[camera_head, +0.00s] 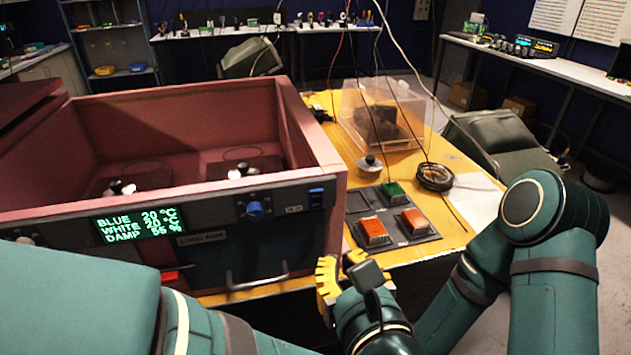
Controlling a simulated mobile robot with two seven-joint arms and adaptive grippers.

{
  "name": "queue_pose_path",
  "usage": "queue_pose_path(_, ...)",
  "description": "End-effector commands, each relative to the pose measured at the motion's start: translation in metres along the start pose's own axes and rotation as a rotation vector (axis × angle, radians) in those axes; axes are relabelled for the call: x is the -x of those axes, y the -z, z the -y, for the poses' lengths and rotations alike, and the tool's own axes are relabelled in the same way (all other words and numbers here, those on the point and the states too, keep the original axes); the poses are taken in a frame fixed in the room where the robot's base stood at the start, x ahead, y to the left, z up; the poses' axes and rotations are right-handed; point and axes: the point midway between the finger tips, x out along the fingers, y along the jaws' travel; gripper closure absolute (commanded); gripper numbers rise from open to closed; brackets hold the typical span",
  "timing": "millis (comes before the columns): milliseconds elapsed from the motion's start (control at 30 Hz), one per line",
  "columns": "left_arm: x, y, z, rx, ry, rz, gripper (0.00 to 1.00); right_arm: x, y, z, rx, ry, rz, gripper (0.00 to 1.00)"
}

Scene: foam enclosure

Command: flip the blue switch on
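The blue switch (316,198) is a small rocker at the right end of the dark front panel of the red foam enclosure (318,140). I cannot tell its position at this size. A blue knob (255,210) sits to its left on the same panel.
A lit display (142,224) and a metal handle (257,277) are on the enclosure's front. On the yellow table (415,257) are red and green buttons (413,221), a clear box (352,113) and a cable coil (434,177).

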Motion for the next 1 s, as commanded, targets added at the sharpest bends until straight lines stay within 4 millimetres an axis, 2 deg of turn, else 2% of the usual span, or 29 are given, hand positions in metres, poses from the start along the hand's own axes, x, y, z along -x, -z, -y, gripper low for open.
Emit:
queue_pose_path(167,-0.004,0.001,0.0,0.001,-0.003,-0.002,1.0,-0.001,0.0,0.0,0.0,0.0,0.0,1.0)
queue_pose_path(267,-0.013,0.001,-0.001,0.001,-0.005,-0.003,1.0,-0.002,0.0,-0.001,0.0,0.0,-0.001,1.0)
queue_pose_path(800,-0.111,-0.001,-0.001,0.002,-0.006,-0.003,1.0,-0.017,0.002,-0.006,0.001,-0.001,-0.009,1.0)
queue_pose_path(1000,-0.132,-0.008,-0.001,0.002,-0.003,-0.004,1.0,-0.019,0.002,-0.007,0.001,-0.001,-0.01,1.0)
